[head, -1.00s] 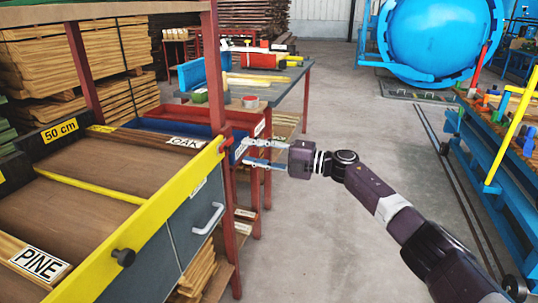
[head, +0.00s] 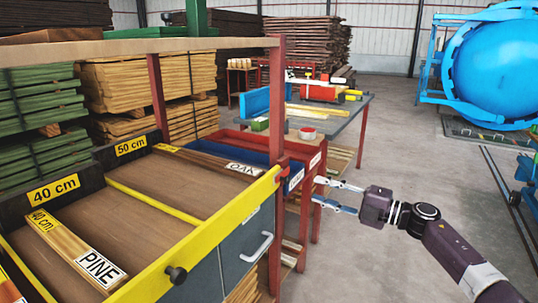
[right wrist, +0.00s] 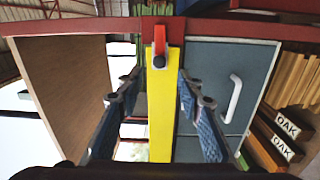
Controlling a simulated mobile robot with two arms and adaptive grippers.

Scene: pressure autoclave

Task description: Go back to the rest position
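My right gripper (head: 318,192) is open and empty in the head view, its fingertips pointing left at the red post of the rack. In the right wrist view its fingers (right wrist: 158,95) appear on either side of a yellow bar (right wrist: 161,125) with a red piece on its end. I cannot tell how far the bar is from the fingers. In the head view the yellow rail (head: 205,240) runs along the rack's front edge. My left gripper is not in view.
The rack holds boards labelled PINE (head: 72,245) and OAK. Below the rail is a grey drawer (head: 235,258) with a handle. Behind stands a grey worktable (head: 338,122). A blue autoclave (head: 500,65) is at the back right. The floor (head: 420,150) between is open.

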